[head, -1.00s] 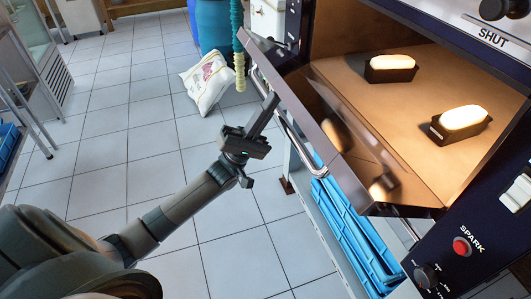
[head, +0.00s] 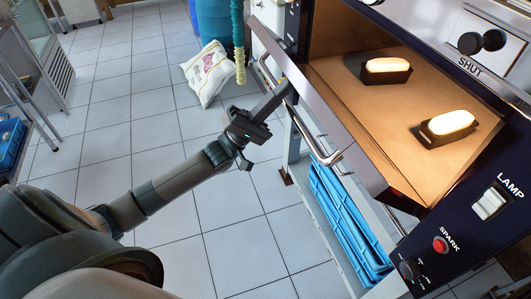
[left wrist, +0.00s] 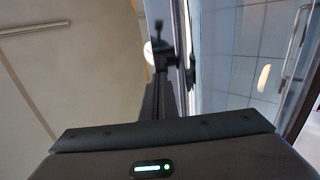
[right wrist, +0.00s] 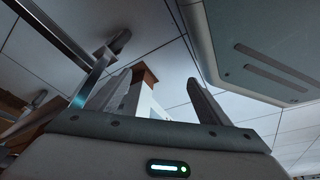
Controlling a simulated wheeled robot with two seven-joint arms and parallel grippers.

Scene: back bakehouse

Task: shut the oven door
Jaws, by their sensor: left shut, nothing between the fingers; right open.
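The oven door (head: 330,115) is partly open in the head view, tilted up across the lower left of the oven mouth. Its bar handle (head: 325,156) runs along the outer face. My left gripper (head: 286,90) is shut and empty, its fingertips at the outer side of the door beside the handle; whether they touch is hard to tell. In the left wrist view its dark fingers (left wrist: 160,95) are beside the glossy door, with the handle (left wrist: 296,40) at upper right. My right gripper (right wrist: 155,95) is open and empty in the right wrist view, away from the oven.
Two loaves in dark tins, one farther back (head: 387,70) and one nearer (head: 448,126), stand inside the oven. Blue crates (head: 345,225) are stacked under it. A white sack (head: 208,72) lies on the tiled floor.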

